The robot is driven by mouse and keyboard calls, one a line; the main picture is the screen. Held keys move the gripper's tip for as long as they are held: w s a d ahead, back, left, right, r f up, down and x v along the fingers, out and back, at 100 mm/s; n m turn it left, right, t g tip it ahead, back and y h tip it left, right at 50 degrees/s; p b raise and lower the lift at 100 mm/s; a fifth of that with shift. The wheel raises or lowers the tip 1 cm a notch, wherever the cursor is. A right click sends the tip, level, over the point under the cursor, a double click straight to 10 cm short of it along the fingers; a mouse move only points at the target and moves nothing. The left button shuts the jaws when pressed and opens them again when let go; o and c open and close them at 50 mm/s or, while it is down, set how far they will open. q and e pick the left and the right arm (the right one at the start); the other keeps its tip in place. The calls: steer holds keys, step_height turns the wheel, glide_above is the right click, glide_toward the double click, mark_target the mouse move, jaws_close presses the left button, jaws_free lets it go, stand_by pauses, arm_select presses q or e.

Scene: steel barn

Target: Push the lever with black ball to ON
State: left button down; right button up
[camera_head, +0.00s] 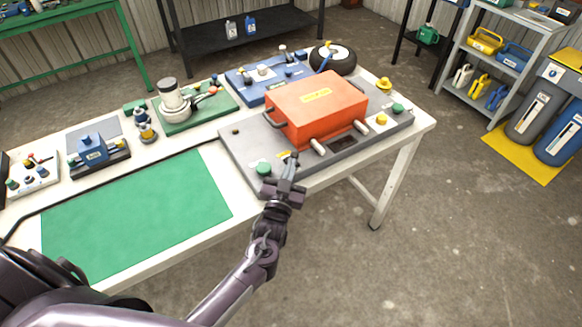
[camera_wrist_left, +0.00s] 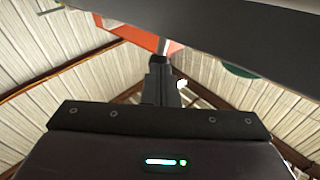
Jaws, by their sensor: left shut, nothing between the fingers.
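A grey control panel (camera_head: 238,152) lies on the white table and carries an orange box (camera_head: 318,104), whose side also shows in the left wrist view (camera_wrist_left: 130,32). A small dark knob (camera_head: 235,131) is on the panel's left part. I cannot make out a lever with a black ball or an ON mark for certain. My left gripper (camera_head: 291,161) is shut and empty at the panel's front edge, beside the green button (camera_head: 263,169) and just below the box's front left corner. Its narrow fingers (camera_wrist_left: 160,80) show upright in the left wrist view. Contact cannot be told. My right gripper is out of view.
Two silver cylinders flank a dark slot (camera_head: 342,141) on the panel front. A yellow button (camera_head: 382,119) is farther right. A green mat (camera_head: 135,212) lies bare at left. Several small devices, including a blue one (camera_head: 92,149), stand along the table's back.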

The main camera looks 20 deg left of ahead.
arm_select(q)
steer(key=shift+w+a+r+n+g+p, duration=0.2)
steer(key=shift+r+n+g+p, duration=0.25)
steer(key=shift+p, duration=0.4)
steer(key=shift+w+a+r+n+g+p, duration=0.15)
steer(key=shift+r+n+g+p, duration=0.25)
steer(key=shift+p, duration=0.45)
steer(key=shift+a+n+p, duration=0.2)
steer(key=shift+n+p, duration=0.15)
steer(key=shift+w+a+g, duration=0.15)
steer(key=shift+g, duration=0.1)
steer(key=shift+w+a, duration=0.25)
steer(key=shift+a, duration=0.05)
